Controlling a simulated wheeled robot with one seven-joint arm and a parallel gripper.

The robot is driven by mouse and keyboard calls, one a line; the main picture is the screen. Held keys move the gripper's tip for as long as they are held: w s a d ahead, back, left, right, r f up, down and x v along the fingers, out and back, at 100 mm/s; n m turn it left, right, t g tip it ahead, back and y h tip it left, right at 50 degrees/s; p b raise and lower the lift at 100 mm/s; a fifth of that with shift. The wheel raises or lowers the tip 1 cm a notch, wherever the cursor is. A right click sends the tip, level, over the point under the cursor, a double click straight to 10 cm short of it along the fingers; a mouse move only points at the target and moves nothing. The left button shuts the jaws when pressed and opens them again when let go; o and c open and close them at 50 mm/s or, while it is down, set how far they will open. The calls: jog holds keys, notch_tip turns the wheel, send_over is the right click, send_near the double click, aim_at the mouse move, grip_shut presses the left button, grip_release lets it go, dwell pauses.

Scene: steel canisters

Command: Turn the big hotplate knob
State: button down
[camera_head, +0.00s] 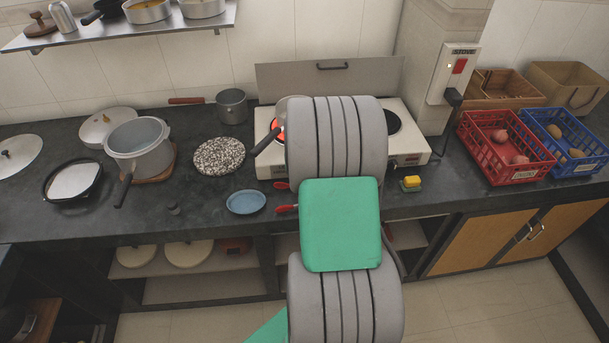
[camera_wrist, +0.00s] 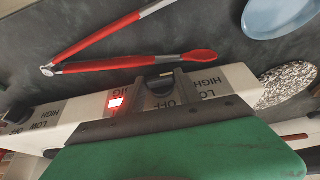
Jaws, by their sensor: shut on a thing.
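The white two-plate hotplate (camera_head: 413,125) stands on the dark counter against the wall. Its left plate (camera_head: 269,127) glows red, with a small pan (camera_head: 267,139) over it; the right plate (camera_head: 393,121) is dark. My grey and green arm covers the hotplate's middle and hides my gripper in the head view. In the wrist view the front panel shows upside down. My gripper (camera_wrist: 160,85) is shut on a dark knob (camera_wrist: 159,86) there, between OFF and HIGH markings. A red lamp beside it is lit. Another knob (camera_wrist: 17,109) is at the left. I cannot tell the knob's angle exactly.
Red tongs (camera_wrist: 142,62) lie on the counter close in front of the panel. A blue plate (camera_head: 246,202) and speckled round board (camera_head: 219,155) lie left of the hotplate.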

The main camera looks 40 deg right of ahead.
dwell(0.4)
jog(key=c, duration=1.1)
grip_release()
jog(key=b+v, duration=0.1)
jog(key=v, duration=0.6)
jog(key=shift+s+a+r, duration=0.1)
jog(key=shift+s+r, duration=0.05)
jog(key=shift+r, duration=0.2)
